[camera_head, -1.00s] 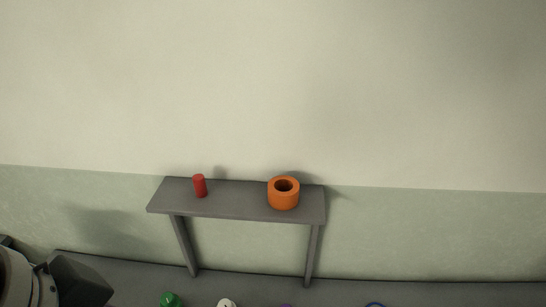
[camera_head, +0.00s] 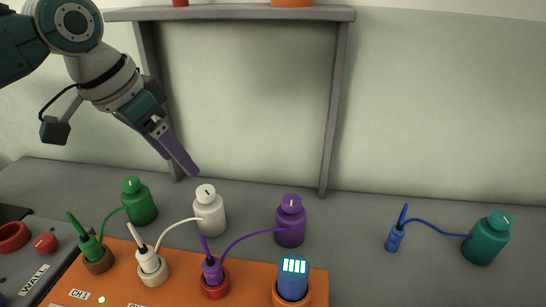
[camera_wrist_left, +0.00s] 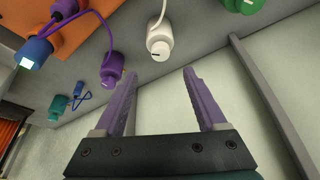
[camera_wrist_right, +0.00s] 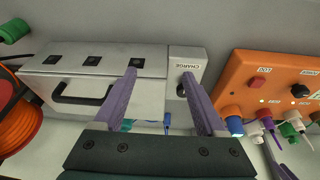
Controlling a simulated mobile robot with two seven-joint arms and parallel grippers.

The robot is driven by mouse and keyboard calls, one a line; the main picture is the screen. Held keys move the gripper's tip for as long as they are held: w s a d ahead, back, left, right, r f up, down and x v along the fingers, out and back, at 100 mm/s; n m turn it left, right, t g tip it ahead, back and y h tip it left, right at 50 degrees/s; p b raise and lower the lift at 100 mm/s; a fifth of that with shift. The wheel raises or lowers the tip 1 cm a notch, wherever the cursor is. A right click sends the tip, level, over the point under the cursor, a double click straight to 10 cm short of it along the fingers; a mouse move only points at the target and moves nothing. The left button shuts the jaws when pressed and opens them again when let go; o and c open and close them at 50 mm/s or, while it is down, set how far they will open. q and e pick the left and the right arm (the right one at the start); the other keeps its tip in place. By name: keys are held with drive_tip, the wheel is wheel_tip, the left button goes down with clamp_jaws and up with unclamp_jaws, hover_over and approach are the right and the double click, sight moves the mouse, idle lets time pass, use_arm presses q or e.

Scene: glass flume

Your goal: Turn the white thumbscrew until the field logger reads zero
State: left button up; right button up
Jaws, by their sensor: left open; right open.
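The white thumbscrew (camera_head: 208,210) is a white knob with a dark mark on its top, standing on the grey bench, a white cable beside it. It also shows in the left wrist view (camera_wrist_left: 158,42), just beyond the fingertips. My left gripper (camera_head: 186,163) is open and empty, above and behind the thumbscrew, apart from it. A blue cylinder with a lit display (camera_head: 293,278), seemingly the field logger, sits in an orange ring; its reading is too small to tell. My right gripper (camera_wrist_right: 159,74) is open and empty over a grey case.
Green (camera_head: 138,202), purple (camera_head: 290,222) and teal (camera_head: 485,238) knobs flank the thumbscrew. An orange panel (camera_head: 120,262) with cabled plugs lies in front. A shelf (camera_head: 240,14) stands behind, its leg near my left gripper. The grey case (camera_wrist_right: 150,62) has a black handle.

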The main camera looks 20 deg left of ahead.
sight(205, 190)
use_arm(q)
drive_tip(key=b+x, duration=0.2)
drive_tip(key=x, duration=0.8)
drive_tip(key=shift+w+b, duration=0.1)
drive_tip(key=shift+b, duration=0.25)
drive_tip(key=shift+r, duration=0.1)
clamp_jaws()
